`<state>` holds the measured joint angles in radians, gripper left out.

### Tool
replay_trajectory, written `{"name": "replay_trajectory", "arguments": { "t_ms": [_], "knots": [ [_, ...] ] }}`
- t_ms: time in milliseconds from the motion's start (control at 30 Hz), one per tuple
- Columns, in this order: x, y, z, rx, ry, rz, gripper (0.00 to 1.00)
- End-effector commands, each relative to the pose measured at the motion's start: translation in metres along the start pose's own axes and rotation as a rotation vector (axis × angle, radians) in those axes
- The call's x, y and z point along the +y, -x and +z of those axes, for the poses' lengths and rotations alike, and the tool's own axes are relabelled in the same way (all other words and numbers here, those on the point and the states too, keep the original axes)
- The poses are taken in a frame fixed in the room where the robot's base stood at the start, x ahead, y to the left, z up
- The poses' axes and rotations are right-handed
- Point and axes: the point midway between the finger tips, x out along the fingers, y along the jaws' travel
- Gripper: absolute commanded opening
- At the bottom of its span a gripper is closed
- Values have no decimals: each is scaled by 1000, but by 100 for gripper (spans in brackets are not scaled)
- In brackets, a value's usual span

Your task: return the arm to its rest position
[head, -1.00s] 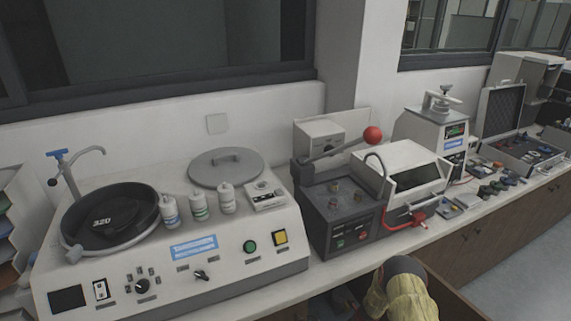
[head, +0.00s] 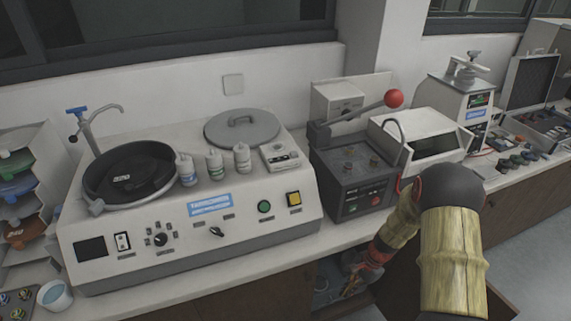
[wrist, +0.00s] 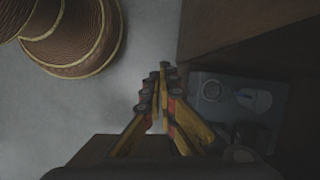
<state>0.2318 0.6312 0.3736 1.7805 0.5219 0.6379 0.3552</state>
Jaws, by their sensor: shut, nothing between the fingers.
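My arm (head: 452,240) comes in at the lower right of the head view and bends down to the left. My gripper (head: 352,286) is low, below the front edge of the bench, beside an open drawer or cabinet space (head: 326,292). In the wrist view my gripper (wrist: 160,72) has its fingers together and holds nothing. The floor shows beneath it there.
The bench carries a grinding machine (head: 200,240), a mounting press with a red-knobbed lever (head: 394,98) and a further instrument (head: 468,95). In the wrist view a brown panel (wrist: 245,35) and an open compartment with small items (wrist: 228,98) lie close right of the fingers.

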Motion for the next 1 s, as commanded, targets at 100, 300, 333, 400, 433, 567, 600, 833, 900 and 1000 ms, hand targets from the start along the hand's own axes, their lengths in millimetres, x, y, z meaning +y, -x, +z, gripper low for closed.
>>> {"name": "replay_trajectory", "arguments": {
  "t_ms": [100,300,333,400,433,567,600,833,900,1000],
  "knots": [
    [7,55,32,22,180,21,0],
    [29,131,83,71,443,64,0],
    [33,141,90,80,480,71,0],
    [42,164,107,104,558,86,0],
    [47,173,114,114,590,92,0],
    [67,210,142,169,716,118,0],
    [74,220,151,188,750,125,0],
    [111,271,194,317,906,150,0],
    [121,285,206,365,938,149,0],
    [133,302,221,440,977,138,0]
  ]
}}
